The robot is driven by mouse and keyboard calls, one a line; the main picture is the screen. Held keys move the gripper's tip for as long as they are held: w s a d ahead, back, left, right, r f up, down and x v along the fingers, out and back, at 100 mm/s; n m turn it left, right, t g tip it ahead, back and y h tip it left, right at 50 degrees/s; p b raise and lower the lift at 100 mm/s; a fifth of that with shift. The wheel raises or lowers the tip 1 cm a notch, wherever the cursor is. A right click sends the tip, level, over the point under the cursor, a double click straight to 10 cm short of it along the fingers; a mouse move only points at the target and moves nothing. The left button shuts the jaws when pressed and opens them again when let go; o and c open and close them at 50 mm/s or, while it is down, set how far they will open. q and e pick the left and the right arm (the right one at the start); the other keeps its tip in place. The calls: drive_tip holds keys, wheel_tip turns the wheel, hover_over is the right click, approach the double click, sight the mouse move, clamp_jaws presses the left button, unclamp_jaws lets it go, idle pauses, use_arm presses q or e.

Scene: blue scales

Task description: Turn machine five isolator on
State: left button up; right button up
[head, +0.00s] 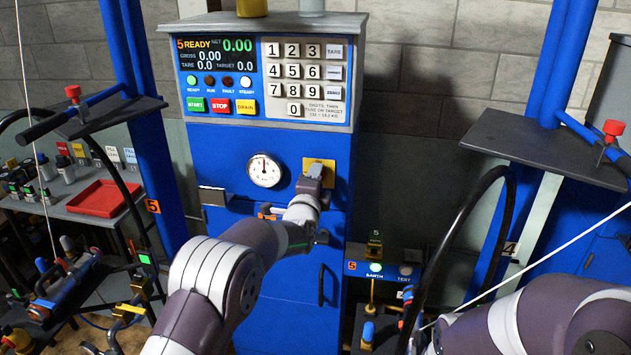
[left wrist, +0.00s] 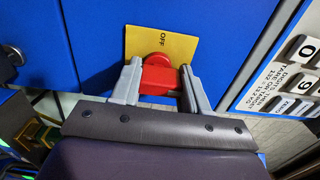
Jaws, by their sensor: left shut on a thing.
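The machine five isolator is a red handle (left wrist: 158,75) on a yellow plate (left wrist: 178,46) fixed to the blue cabinet front. The word OFF reads on the plate beside the handle in the left wrist view. My left gripper (left wrist: 163,80) is shut on the red handle, one grey finger on each side. In the head view my left gripper (head: 316,171) covers most of the yellow plate (head: 330,163), and the handle is hidden there. My right arm shows at the bottom right of the head view, but its gripper is out of view.
Above the isolator is the control panel (head: 260,108), with a display showing 5 READY and a number keypad (head: 303,75). A round gauge (head: 264,171) sits to the isolator's left. A red tray (head: 97,198) lies on the left bench. Dark shelves (head: 545,142) stand at right.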

use_arm(q)
drive_tip(key=o, duration=1.1)
drive_tip(key=shift+c, duration=0.2)
drive_tip(key=shift+s+f, duration=0.1)
drive_tip(key=shift+s, duration=0.2)
drive_tip(key=s+a+b, duration=0.2)
drive_tip(key=s+b, duration=0.1)
drive_tip(key=s, duration=0.8)
drive_tip(key=shift+s+a, duration=0.2)
drive_tip(key=shift+s, duration=0.2)
